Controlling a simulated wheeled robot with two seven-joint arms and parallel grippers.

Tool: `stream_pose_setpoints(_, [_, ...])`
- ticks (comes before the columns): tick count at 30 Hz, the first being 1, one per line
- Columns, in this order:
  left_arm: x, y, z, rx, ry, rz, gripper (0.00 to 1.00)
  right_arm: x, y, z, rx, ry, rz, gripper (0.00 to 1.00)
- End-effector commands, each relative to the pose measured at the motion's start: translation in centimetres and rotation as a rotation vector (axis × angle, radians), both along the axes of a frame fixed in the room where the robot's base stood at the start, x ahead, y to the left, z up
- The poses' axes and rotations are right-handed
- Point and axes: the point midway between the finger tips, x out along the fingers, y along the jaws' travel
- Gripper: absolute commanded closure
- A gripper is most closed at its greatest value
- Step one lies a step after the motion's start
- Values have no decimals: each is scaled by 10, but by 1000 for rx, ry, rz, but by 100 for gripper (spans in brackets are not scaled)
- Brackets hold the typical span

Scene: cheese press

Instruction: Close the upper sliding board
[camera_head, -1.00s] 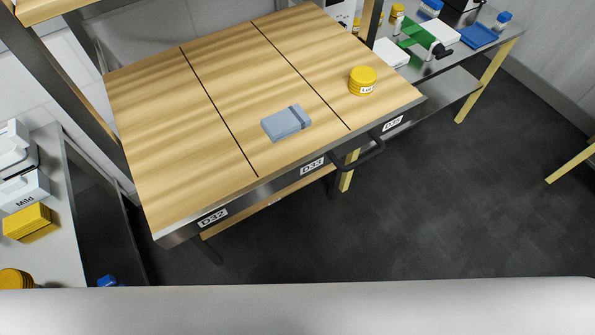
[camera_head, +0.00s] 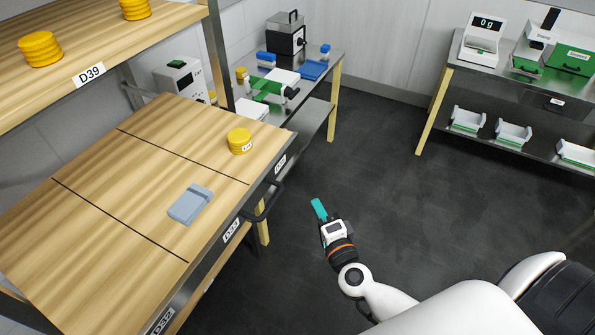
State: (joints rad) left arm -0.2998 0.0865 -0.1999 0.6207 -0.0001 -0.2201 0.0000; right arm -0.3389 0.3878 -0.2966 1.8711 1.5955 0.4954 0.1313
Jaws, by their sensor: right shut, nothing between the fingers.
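The upper sliding board (camera_head: 120,190) is a wooden surface split by dark lines, with a dark front edge. It stands out in front of the shelf frame on the left. A black bar handle (camera_head: 266,203) is on its front edge, near the label D33. My right gripper (camera_head: 319,209) has teal fingers, is shut and empty, and is over the floor to the right of the handle, apart from it. My left gripper is not in view.
A yellow round stack (camera_head: 240,141) and a grey-blue flat box (camera_head: 190,204) sit on the board. A wooden shelf labelled D39 (camera_head: 75,40) is above it. Steel tables stand at the back and right. The dark floor (camera_head: 370,170) between is clear.

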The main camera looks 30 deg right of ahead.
Motion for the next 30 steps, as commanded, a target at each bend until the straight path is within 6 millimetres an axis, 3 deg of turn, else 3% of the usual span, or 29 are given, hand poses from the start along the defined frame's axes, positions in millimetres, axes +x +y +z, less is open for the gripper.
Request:
stream_pose_setpoints(1, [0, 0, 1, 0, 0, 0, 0, 0, 0, 15, 54, -20, -9, 100])
stream_pose_setpoints(3, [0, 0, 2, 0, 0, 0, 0, 0, 0, 27, 107, -33, -19, 100])
stream_pose_setpoints(6, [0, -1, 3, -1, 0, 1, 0, 4, -1, 32, 134, -39, -27, 100])
stream_pose_setpoints(11, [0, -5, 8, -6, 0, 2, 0, 26, -4, 34, 133, -42, -27, 100])
stream_pose_setpoints(22, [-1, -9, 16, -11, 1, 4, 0, 103, -13, 33, 131, -41, -27, 100])
stream_pose_setpoints(30, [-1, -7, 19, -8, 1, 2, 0, 127, 9, 32, 132, -38, -27, 100])
